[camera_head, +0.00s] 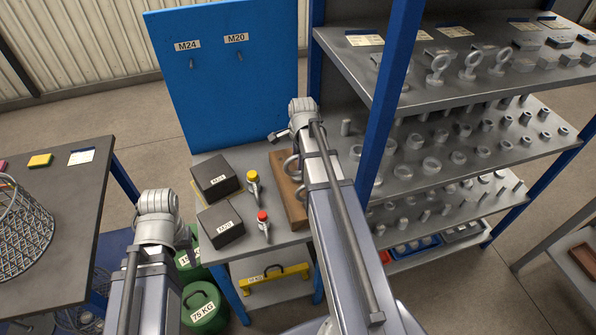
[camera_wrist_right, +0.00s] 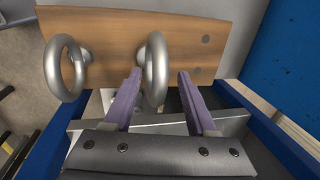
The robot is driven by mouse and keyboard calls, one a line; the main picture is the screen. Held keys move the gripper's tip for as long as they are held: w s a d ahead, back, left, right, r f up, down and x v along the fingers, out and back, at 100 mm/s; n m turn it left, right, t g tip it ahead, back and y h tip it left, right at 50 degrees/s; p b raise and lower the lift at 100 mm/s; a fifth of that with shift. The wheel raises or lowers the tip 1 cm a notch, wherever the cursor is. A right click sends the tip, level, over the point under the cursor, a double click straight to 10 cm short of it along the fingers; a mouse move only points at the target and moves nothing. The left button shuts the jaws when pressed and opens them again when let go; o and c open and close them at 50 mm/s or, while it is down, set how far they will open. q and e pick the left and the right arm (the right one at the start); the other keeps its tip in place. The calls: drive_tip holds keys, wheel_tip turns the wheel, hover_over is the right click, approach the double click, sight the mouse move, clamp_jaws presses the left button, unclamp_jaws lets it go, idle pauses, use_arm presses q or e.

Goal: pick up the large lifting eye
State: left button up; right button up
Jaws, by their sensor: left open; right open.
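In the right wrist view two silver lifting eyes stand on a wooden board: the left eye (camera_wrist_right: 53,68) and the middle eye (camera_wrist_right: 150,65). I cannot tell for sure which is larger. My right gripper (camera_wrist_right: 160,73) is open and empty, its purple fingers apart.
A blue panel (camera_head: 228,75) stands behind, and a blue shelf post (camera_head: 391,90) rises at right. Green weights (camera_head: 203,306) are below. A wire basket (camera_head: 22,230) stands at left.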

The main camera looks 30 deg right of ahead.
drive_tip(key=shift+r, duration=0.1)
drive_tip(key=shift+c, duration=0.4)
clamp_jaws()
